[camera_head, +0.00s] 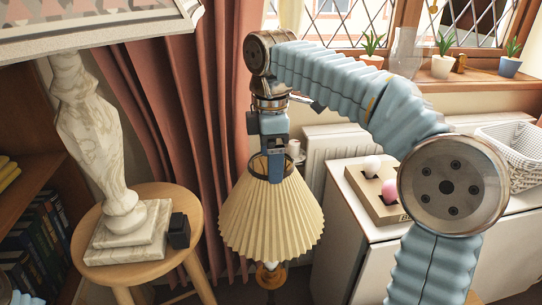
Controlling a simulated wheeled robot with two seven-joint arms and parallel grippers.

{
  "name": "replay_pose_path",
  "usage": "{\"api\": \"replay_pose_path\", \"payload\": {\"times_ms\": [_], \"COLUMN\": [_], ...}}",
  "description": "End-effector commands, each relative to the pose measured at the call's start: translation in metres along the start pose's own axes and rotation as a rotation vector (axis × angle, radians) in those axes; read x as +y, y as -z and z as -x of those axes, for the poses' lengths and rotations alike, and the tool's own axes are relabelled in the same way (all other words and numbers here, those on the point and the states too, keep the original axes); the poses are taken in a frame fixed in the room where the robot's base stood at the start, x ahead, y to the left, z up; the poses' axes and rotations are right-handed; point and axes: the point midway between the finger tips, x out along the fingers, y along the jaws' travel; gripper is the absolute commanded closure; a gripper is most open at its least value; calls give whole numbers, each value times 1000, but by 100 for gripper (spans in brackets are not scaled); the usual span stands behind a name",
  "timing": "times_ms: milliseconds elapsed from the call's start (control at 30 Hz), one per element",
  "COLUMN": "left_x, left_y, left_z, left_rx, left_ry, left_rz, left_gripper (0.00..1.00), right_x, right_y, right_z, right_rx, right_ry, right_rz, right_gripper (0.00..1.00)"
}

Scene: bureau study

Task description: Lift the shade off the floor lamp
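The pleated cream shade (271,215) hangs upright in the middle of the head view, with a dark-rimmed opening at its top. Below its lower edge shows a brass part of the floor lamp (270,276); the rest of the lamp's stem inside the shade is hidden. My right gripper (275,170) points down at the shade's top opening, its fingers at the rim. I see the fingers edge-on and cannot tell whether they are closed on the rim. My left gripper is out of view.
A marble table lamp (101,150) stands on a round wooden stool (145,275) at left, beside a small black box (178,231). Red curtains (190,100) hang behind. At right, a white cabinet (350,238) bears a wooden holder (375,195) and a white basket (512,150).

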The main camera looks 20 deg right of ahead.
Motion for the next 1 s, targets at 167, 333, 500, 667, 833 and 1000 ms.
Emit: {"api": "replay_pose_path", "payload": {"times_ms": [167, 333, 500, 667, 833, 1000], "left_x": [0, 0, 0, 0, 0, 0], "left_y": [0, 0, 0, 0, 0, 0], "left_z": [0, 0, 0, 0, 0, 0], "left_rx": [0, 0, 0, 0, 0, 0], "left_ry": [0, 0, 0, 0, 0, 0], "left_rz": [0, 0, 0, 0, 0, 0], "left_gripper": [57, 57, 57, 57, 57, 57], "right_x": [0, 0, 0, 0, 0, 0], "right_y": [0, 0, 0, 1, 0, 0], "right_z": [0, 5, 17, 28, 34, 35], "right_rx": [0, 1, 1, 1, 0, 0], "right_ry": [0, -2, -1, -1, 0, 0], "right_rz": [0, 0, 1, 1, 0, 0], "right_gripper": [57, 57, 57, 57, 57, 57]}}
